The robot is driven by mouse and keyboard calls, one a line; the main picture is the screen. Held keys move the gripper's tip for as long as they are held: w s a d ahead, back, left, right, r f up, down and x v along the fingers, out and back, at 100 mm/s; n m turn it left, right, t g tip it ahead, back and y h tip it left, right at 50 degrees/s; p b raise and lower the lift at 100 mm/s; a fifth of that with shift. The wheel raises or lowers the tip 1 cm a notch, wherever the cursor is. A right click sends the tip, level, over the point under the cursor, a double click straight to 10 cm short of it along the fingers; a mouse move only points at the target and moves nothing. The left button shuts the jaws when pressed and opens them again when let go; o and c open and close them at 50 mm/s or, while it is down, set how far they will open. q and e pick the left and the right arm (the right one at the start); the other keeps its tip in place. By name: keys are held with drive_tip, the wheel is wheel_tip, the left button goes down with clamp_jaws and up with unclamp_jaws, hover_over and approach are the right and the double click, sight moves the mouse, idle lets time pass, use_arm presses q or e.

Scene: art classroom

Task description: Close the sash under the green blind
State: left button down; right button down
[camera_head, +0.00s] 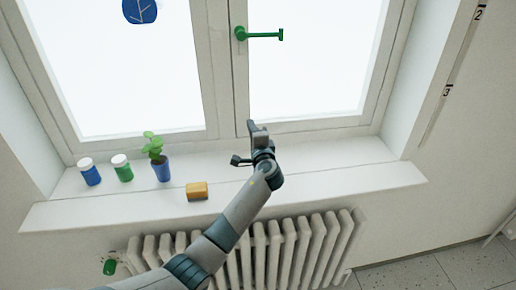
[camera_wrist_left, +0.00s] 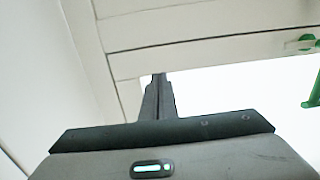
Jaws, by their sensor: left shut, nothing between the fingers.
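The window has two sashes, a left sash (camera_head: 205,100) and a right sash (camera_head: 300,125), with bright panes. A green handle (camera_head: 240,34) sits on the right sash near the middle post, its lever level and pointing right. Part of the green handle also shows at the right edge of the left wrist view (camera_wrist_left: 314,88). I cannot tell whether the right sash stands slightly ajar. No green blind is in view. My left gripper (camera_head: 252,124) is shut and empty, in front of the right sash's lower left corner, below the handle. Its closed fingers show in the left wrist view (camera_wrist_left: 159,80). My right gripper is not in view.
A radiator (camera_head: 300,245) is below. The sill's right part is clear.

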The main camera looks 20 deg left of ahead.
use_arm(q)
drive_tip(key=b+v, duration=0.3)
drive_tip(key=v, duration=0.6)
drive_tip(key=shift+s+a, duration=0.2)
drive_tip(key=shift+s, duration=0.05)
drive_tip(key=shift+f, duration=0.1)
